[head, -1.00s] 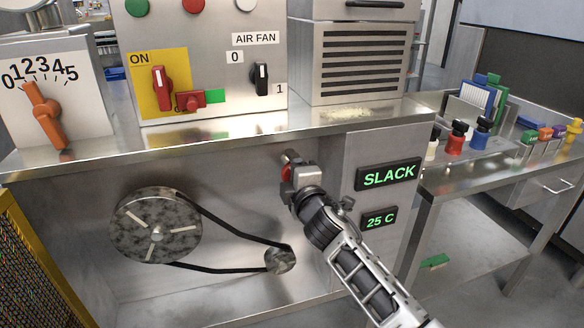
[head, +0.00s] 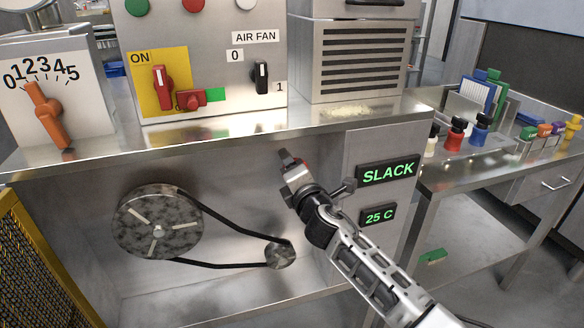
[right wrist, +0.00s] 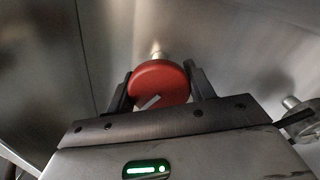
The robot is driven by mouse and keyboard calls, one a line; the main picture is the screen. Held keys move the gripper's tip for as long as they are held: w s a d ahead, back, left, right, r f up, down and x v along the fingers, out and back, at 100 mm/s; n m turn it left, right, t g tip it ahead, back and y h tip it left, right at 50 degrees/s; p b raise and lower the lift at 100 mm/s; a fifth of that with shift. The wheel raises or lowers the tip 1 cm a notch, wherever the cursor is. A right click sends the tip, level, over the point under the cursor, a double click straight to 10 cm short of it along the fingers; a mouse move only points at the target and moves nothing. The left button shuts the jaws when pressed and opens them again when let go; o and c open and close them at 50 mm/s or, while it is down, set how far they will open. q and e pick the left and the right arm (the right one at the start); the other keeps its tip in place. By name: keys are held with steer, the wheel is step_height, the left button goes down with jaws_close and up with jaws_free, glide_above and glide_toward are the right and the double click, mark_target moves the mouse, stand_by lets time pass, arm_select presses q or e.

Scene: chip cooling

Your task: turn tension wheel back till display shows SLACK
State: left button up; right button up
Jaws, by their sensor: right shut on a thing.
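The red tension wheel (right wrist: 158,84) sits on a short metal shaft on the steel panel, with a pale mark on its face. In the right wrist view my right gripper (right wrist: 160,82) is shut on it, one finger on each side. In the head view my right gripper (head: 290,166) hides most of the wheel. The upper display (head: 388,171) reads SLACK in green. The lower display (head: 379,215) reads 25 C. A black belt (head: 235,228) runs from a large mottled pulley (head: 130,222) to a small pulley (head: 279,256). My left gripper is not in view.
A vented unit (head: 364,56) stands at right. A side table (head: 470,165) holds coloured items.

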steer(key=shift+r, duration=0.1)
steer(key=o, duration=1)
steer(key=shift+c, duration=0.2)
steer(key=v, duration=1.6)
steer(key=shift+p, duration=0.35)
